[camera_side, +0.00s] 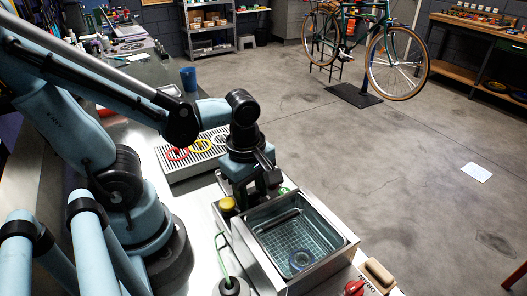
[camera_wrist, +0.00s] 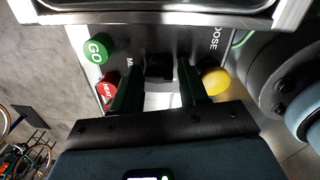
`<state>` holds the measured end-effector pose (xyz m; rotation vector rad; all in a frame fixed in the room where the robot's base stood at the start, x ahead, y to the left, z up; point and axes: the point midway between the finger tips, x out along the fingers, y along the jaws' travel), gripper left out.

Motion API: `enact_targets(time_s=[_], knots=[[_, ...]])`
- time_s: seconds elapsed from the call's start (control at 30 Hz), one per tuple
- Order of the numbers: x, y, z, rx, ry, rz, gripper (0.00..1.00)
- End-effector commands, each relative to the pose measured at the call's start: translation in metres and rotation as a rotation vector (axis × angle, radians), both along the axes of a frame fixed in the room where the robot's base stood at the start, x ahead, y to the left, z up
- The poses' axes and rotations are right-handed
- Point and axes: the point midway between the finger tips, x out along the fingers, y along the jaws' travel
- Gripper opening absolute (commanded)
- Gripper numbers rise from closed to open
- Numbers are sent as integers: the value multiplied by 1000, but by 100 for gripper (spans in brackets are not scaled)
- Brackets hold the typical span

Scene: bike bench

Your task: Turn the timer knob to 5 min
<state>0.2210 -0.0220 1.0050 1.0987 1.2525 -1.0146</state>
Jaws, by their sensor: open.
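The timer knob (camera_wrist: 158,68) is black and sits on the dark control panel in the wrist view, beside a partly covered label that starts "MI". Its pointer and scale cannot be read. My gripper (camera_wrist: 157,84) is open, with one green finger on each side of the knob; I cannot tell whether either finger touches it. In the side view my gripper (camera_side: 262,187) points down at the end of the washer nearest the arm, and hides the knob there. The metal washer tank (camera_side: 345,238) holds liquid and a wire basket.
A green GO button (camera_wrist: 96,50) and a red HEAT button (camera_wrist: 104,90) lie left of the knob. A yellow button (camera_wrist: 215,80) lies close to the right finger, near the DOSE label. A drip tray with coloured rings (camera_side: 165,170) stands behind the washer.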

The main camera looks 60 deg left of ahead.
Motion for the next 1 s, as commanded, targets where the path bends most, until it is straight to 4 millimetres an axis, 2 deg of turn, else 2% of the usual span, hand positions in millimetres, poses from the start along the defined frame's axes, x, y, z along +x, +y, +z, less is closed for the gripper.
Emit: enact_targets(time_s=[0.07, 0.3, 0.67, 1.0], knots=[[0, 0, 0, 0, 0, 0, 42], [0, 0, 0, 0, 2, 0, 5], [-1, 0, 0, -1, 5, -58, 4], [-1, 0, -1, -4, 5, -308, 4]])
